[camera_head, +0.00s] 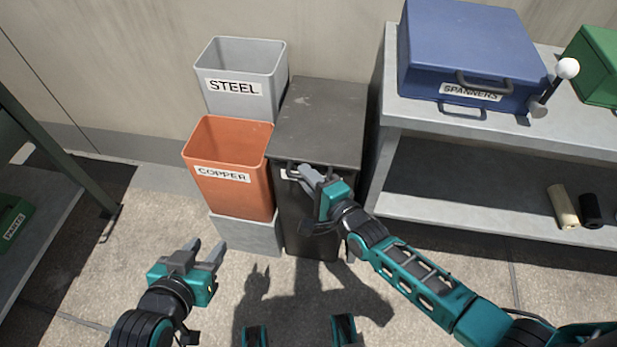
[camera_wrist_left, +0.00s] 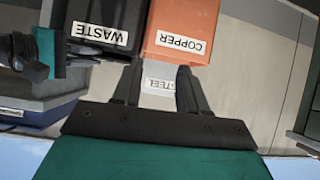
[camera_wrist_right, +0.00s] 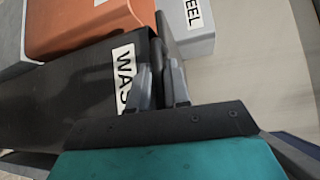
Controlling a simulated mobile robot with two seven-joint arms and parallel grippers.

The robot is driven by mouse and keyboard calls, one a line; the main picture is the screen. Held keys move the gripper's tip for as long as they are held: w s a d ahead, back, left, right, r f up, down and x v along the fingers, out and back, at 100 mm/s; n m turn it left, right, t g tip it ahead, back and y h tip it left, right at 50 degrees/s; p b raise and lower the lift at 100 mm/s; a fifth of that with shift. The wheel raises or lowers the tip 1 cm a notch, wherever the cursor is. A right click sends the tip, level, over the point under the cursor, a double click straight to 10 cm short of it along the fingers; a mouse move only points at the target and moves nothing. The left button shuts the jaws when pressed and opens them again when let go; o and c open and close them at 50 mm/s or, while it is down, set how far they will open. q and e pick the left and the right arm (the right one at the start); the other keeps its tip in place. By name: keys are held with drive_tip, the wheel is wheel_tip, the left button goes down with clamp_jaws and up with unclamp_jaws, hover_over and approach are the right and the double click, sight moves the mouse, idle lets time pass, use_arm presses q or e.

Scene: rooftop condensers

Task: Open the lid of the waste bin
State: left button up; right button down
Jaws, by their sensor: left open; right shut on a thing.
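The waste bin (camera_head: 305,225) is dark grey and stands right of the copper bin, with its flat lid (camera_head: 320,115) lying closed on top. A dark handle runs along the lid's front edge. My right gripper (camera_head: 308,175) is at that front edge, shut on the handle, and partly hides the label below. The right wrist view shows the WASTE label (camera_wrist_right: 124,78) beside the fingers (camera_wrist_right: 160,85). My left gripper (camera_head: 205,250) is open and empty, low in front of the copper bin and apart from it. The WASTE label also shows in the left wrist view (camera_wrist_left: 99,34).
An orange COPPER bin (camera_head: 228,190) stands on a grey block, with a grey STEEL bin (camera_head: 240,60) behind it. At right, a grey shelf (camera_head: 440,130) carries a blue SPANNERS box (camera_head: 465,45) close to the waste bin. The floor in front is clear.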

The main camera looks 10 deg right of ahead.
drive_tip(key=r+p, duration=0.1)
drive_tip(key=r, duration=0.1)
drive_tip(key=r+p, duration=0.1)
drive_tip(key=r, duration=0.1)
drive_tip(key=shift+w+d+r+p, duration=0.1)
drive_tip(key=shift+w+r+p, duration=0.1)
drive_tip(key=shift+r+p, duration=0.15)
use_arm(q)
wheel_tip(320, 180, up, 8)
drive_tip(key=s+a+y+p, duration=0.1)
drive_tip(key=a+p, duration=0.1)
drive_tip(key=p, duration=0.7)
drive_tip(key=shift+s+a+r, duration=0.2)
drive_tip(key=shift+s+a, duration=0.05)
drive_tip(key=shift+a, duration=0.15)
use_arm(e)
drive_tip(key=w+d+r, duration=0.1)
drive_tip(key=w+r, duration=0.2)
drive_tip(key=r, duration=0.4)
drive_tip(key=w+d+r, duration=0.1)
drive_tip(key=w+r, duration=0.2)
drive_tip(key=r, duration=0.5)
drive_tip(key=shift+w, duration=0.25)
drive_tip(key=shift+d, duration=0.1)
drive_tip(key=c, duration=1.2)
unclamp_jaws()
drive_tip(key=shift+s, duration=0.1)
